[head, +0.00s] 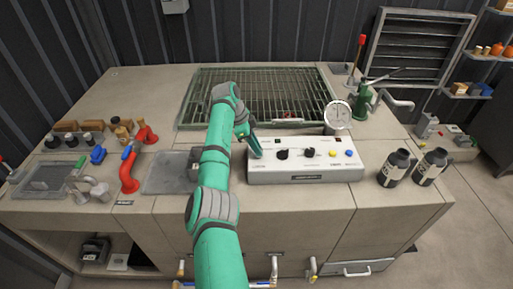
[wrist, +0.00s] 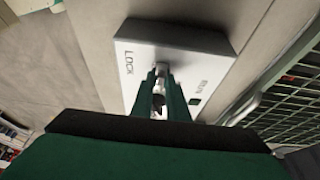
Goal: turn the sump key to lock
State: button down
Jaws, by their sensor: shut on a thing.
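My gripper (head: 254,150) is at the left end of a white control box (head: 308,171) on the counter. In the wrist view my gripper (wrist: 161,84) is shut on a small metal key (wrist: 159,70) on the box's face. The word LOCK is printed on one side of the key and a second label, which seems to read RUN, on the other. The fingers hide much of the key, so I cannot tell which mark it points to. In the head view my gripper covers the key.
The box also carries black knobs (head: 282,154) and yellow and blue buttons (head: 349,153). A round gauge (head: 338,115) stands behind it. Two dark bottles (head: 394,168) stand to its right. A green grating (head: 262,95) lies behind, and red pipes (head: 131,170) are at left.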

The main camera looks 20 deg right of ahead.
jog(key=c, duration=1.7)
grip_release()
jog(key=v, duration=1)
jog(key=shift+a+r, duration=0.1)
jog(key=shift+r, duration=0.3)
